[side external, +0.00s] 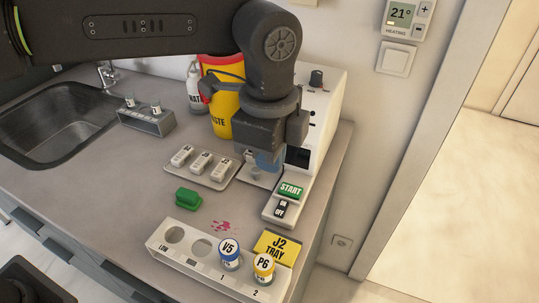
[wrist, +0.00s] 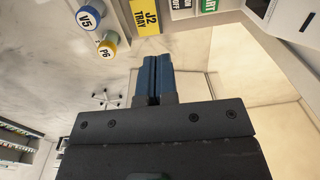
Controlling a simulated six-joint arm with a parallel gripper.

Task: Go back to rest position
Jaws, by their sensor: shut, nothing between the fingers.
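My gripper (side external: 268,163) hangs above the white machine's base, in front of the machine (side external: 322,110), with the green START button (side external: 290,189) just below and to the right. In the wrist view its two blue fingers (wrist: 152,78) are together with nothing between them. The arm partly hides the machine and the spot under the fingers in the side view.
A white rack (side external: 205,266) at the front holds blue-capped V5 (side external: 229,253) and yellow-capped P6 (side external: 263,267). A green block (side external: 188,198), a tray of white blocks (side external: 219,182), a yellow waste bin (side external: 226,125) and a sink (side external: 55,120) share the counter.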

